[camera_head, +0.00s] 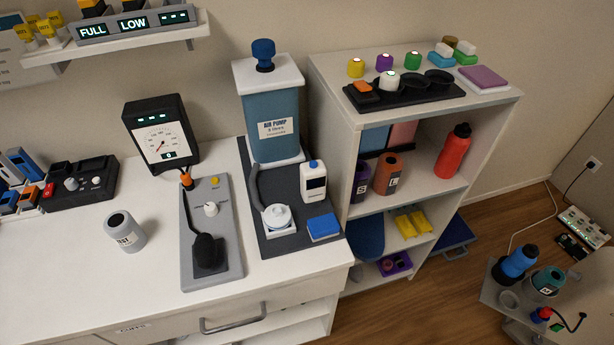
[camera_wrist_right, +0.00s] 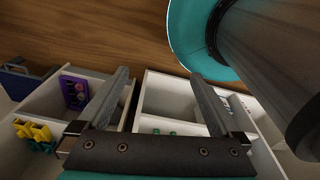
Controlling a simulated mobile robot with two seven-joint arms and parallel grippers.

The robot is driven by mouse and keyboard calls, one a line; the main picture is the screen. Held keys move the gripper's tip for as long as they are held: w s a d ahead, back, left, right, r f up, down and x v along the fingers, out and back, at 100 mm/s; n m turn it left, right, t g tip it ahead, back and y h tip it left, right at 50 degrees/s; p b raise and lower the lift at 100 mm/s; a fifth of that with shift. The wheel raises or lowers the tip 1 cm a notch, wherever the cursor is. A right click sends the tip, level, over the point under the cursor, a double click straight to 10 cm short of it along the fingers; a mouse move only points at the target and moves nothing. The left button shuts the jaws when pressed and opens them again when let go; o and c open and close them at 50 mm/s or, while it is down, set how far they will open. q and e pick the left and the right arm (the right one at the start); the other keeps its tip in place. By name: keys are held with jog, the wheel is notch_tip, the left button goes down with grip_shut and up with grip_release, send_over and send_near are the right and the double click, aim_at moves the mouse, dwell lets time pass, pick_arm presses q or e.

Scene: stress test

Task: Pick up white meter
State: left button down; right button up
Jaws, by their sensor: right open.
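A small white meter (camera_head: 313,182) with a dark screen and a blue top stands upright on the dark mat (camera_head: 262,228) on the white counter, in the head view. My right gripper (camera_wrist_right: 160,75) shows only in the right wrist view. Its two fingers are apart with nothing between them, above the shelves. The meter cannot be made out in that view. My left gripper is not in view.
A gauge with a black frame (camera_head: 160,135) stands on the counter, beside a grey panel (camera_head: 229,235) and a grey canister (camera_head: 125,232). A shelf unit (camera_head: 480,108) with bottles and trays stands close on the right. The wrist view shows a purple tray (camera_wrist_right: 75,92) and yellow items (camera_wrist_right: 32,130) in compartments.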

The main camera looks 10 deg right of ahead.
jog(key=w+a+r, duration=0.1)
jog(key=w+r, duration=0.3)
notch_tip(320, 180, up, 44)
jog(key=m+t+p, duration=0.2)
jog(key=t+p, duration=0.1)
jog(key=p, duration=0.3)
send_over(312, 171)
jog(key=s, duration=0.4)
jog(key=x, duration=0.3)
jog(key=b+x, duration=0.1)
jog(key=x, duration=0.5)
jog(key=shift+w+b, duration=0.4)
jog(key=x, duration=0.2)
jog(key=b+x, duration=0.1)
jog(key=x, duration=0.1)
jog(key=shift+w+d+r, duration=0.1)
jog(key=shift+w+d, duration=0.05)
jog(key=shift+d, duration=0.2)
jog(key=shift+w+f, duration=0.3)
jog(key=shift+f, duration=0.25)
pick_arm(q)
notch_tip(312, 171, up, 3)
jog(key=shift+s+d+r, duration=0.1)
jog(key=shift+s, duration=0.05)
